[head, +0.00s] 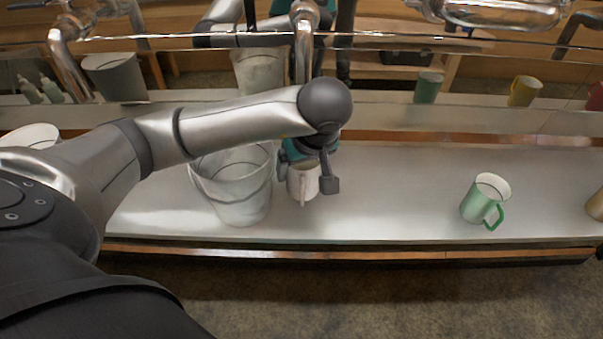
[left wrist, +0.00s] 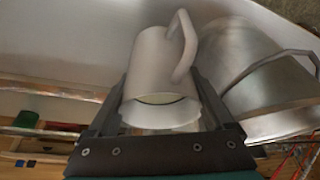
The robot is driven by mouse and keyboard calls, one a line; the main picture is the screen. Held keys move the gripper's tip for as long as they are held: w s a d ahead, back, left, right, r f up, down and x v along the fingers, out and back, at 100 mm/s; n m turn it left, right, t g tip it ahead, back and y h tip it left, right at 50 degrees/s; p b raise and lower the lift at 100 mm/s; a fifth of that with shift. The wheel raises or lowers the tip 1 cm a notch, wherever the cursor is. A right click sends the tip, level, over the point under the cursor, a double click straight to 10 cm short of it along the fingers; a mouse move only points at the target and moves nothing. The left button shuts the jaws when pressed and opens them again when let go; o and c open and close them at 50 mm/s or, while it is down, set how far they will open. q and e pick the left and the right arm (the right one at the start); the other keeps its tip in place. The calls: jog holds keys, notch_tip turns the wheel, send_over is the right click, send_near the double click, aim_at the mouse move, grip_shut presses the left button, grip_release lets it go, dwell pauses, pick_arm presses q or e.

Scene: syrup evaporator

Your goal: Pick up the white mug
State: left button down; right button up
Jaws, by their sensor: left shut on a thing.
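The white mug (head: 303,183) is at the middle of the metal shelf in the head view, just right of a metal bucket. Its handle faces the front. My left gripper (head: 311,181) comes down over it from above and is shut on it, one finger on each side. In the left wrist view the mug (left wrist: 156,75) sits between the fingers of the left gripper (left wrist: 163,105), its open rim toward the camera and its handle at the upper right. I cannot tell whether its base touches the shelf. My right gripper is not in view.
The metal bucket (head: 238,190) stands close to the left of the mug and also shows in the left wrist view (left wrist: 245,75). A green mug (head: 478,202) stands to the right on the metal shelf (head: 400,200). The shelf between the two mugs is clear. A reflective panel rises behind.

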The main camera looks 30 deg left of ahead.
pick_arm(q)
jog(key=shift+r, duration=0.5)
jog(key=shift+s+d, duration=0.2)
jog(key=shift+s, duration=0.05)
jog(key=s+d+p, duration=0.3)
jog(key=s+d, duration=0.2)
jog(key=s, duration=0.3)
jog(key=s+d+p, duration=0.3)
jog(key=s+d, duration=0.1)
jog(key=s, duration=0.3)
jog(key=shift+s+d, duration=0.35)
jog(key=shift+d, duration=0.05)
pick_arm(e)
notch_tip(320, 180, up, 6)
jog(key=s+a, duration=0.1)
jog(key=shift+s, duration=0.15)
